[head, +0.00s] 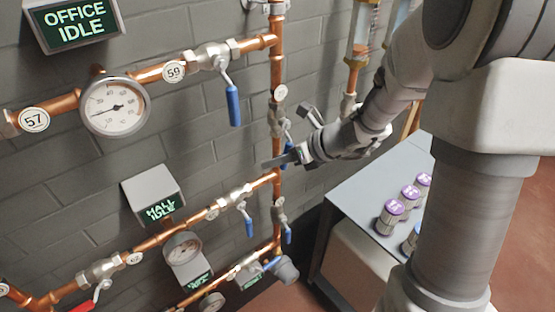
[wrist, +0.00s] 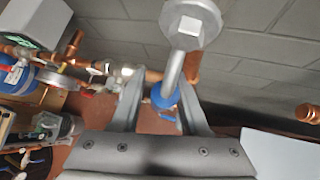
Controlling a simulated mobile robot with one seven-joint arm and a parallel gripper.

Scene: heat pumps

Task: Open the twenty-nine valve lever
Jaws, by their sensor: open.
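My gripper (head: 292,136) is open at the vertical copper pipe in the head view. In the wrist view its two fingers (wrist: 160,98) stand apart, one on each side of a valve lever with a blue grip (wrist: 163,96). The lever's grey stem comes down from a round metal valve part (wrist: 190,22). In the head view this blue lever (head: 286,131) is partly hidden by the gripper. Whether the fingers touch it, I cannot tell. I can read no tag twenty-nine; a round white tag (head: 280,93) on the vertical pipe above is too small to read.
A blue lever (head: 234,105) hangs by tag 59 at upper left. More blue levers (head: 249,226) (head: 288,236) are below the gripper. A gauge (head: 114,106) and wall displays (head: 153,195) are at left. A grey table (head: 352,200) with purple-topped cylinders (head: 410,195) stands at right.

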